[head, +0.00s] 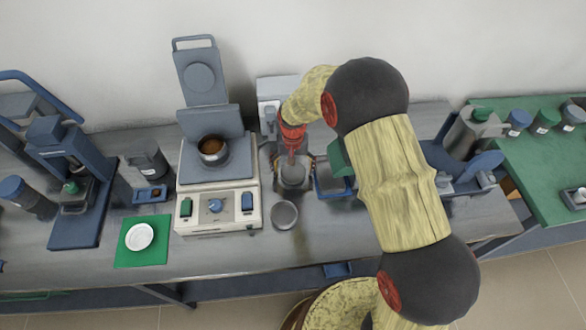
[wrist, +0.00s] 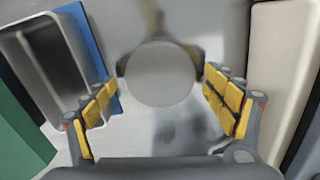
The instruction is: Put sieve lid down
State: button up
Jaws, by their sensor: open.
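My gripper (head: 293,172) is over the bench, right of the white-fronted heater unit. Its fingers stand apart in the wrist view (wrist: 160,100). A plain grey round disc (wrist: 160,75), which looks like the sieve lid, lies between and just beyond the fingertips. The same disc shows under my gripper in the head view (head: 293,177). I cannot tell whether it touches the fingers or what is beneath it. A second round grey piece (head: 284,215) with a raised rim sits on the bench in front of my gripper.
The heater unit (head: 218,208) with a brown-filled bowl (head: 213,149) stands close on the left. A grey tray on a blue base (head: 331,180) is close on the right, also in the wrist view (wrist: 50,50). A grey device (head: 277,90) stands behind.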

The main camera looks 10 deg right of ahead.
notch_tip(320, 180, up, 12)
jog(key=p, duration=0.2)
jog(key=shift+r, duration=0.15)
notch_tip(320, 180, up, 10)
jog(key=r+t, duration=0.1)
send_over(293, 171)
jog(key=s+d, duration=0.3)
jog(key=s+d+r+t, duration=0.2)
jog(key=s+d+r, duration=0.2)
jog(key=s+r, duration=0.5)
jog(key=s+d+r+n+t, duration=0.1)
jog(key=s+d+r, duration=0.1)
jog(key=s, duration=0.6)
jog(key=s+d+r+t, duration=0.1)
jog(key=s+d+r, duration=0.1)
jog(key=s, duration=0.6)
jog(key=shift+s+d+r+n+t, duration=0.3)
jog(key=shift+d+r+n, duration=0.1)
jog(key=shift+r, duration=0.15)
jog(key=shift+w, duration=0.1)
jog(key=shift+c, duration=0.2)
